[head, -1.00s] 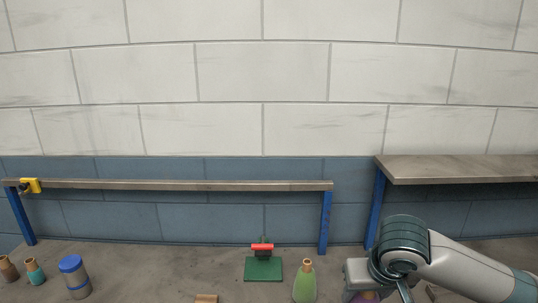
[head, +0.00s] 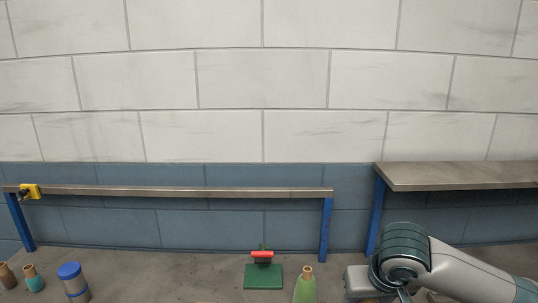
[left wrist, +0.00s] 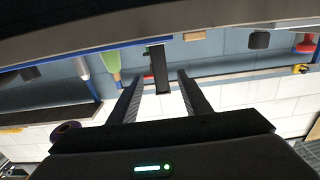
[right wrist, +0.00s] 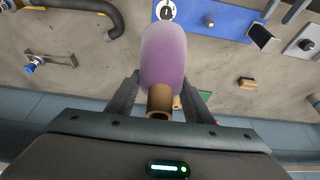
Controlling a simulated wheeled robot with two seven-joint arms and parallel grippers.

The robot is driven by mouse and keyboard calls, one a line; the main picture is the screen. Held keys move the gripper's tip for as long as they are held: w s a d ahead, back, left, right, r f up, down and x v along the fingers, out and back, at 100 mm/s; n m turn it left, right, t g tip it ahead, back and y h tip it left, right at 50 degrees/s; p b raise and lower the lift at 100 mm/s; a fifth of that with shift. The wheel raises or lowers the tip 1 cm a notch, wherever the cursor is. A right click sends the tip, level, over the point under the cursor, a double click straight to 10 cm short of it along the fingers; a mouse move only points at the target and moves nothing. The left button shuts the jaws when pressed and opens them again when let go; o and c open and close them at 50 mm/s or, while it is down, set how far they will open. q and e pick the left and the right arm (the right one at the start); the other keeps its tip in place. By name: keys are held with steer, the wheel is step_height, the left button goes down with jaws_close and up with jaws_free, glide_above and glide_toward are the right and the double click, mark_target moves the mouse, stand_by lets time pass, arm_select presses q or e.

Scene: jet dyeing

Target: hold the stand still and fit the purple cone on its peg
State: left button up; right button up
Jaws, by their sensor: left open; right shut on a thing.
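The purple cone (right wrist: 163,55) is in the right wrist view, with a brown tube end (right wrist: 159,101) towards the camera. My right gripper (right wrist: 160,92) is shut on it. A blue plate (right wrist: 235,22) with a short grey peg (right wrist: 208,20) lies beyond the cone; a grey plate (right wrist: 300,48) with a small knob lies further right. I cannot tell for sure which is the stand. My left gripper (left wrist: 155,82) is open in the left wrist view, with a dark upright bar (left wrist: 160,68) between or beyond its fingers. The left gripper is outside the head view.
A green plate with a red handle (head: 263,277) and a green cone (head: 304,289) stand mid-bench. A grey shelf (head: 460,175) overhangs at right.

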arm_select(q)
steer(key=shift+w+b, duration=1.05)
steer(key=shift+w, duration=4.9)
arm_select(e)
steer(key=shift+f, duration=1.05)
arm_select(q)
jaws_close()
